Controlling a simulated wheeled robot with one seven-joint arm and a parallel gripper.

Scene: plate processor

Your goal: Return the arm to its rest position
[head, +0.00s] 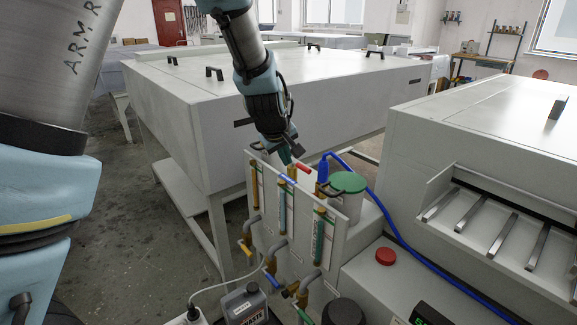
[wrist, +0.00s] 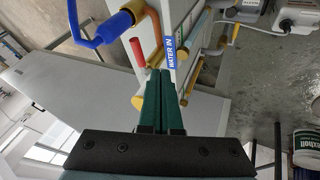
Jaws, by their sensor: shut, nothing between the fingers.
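My gripper (head: 289,158) hangs from my arm above the top edge of the white valve panel (head: 258,215) in the head view, pointing down, beside a small red handle (head: 304,168). In the wrist view my gripper (wrist: 160,72) has its two dark green fingers together with nothing between them. Its fingertips are close to the blue-and-white "WATER IN" label (wrist: 170,47) and the red handle (wrist: 137,51). I cannot tell whether they touch the panel or pipes.
A blue hose (head: 370,190) runs from a blue fitting (head: 323,168) near a green-lidded container (head: 348,182). A red button (head: 386,256) is on the machine at right. A grey bottle (head: 244,307) stands at the front. A large white cabinet (head: 165,125) lies behind my gripper.

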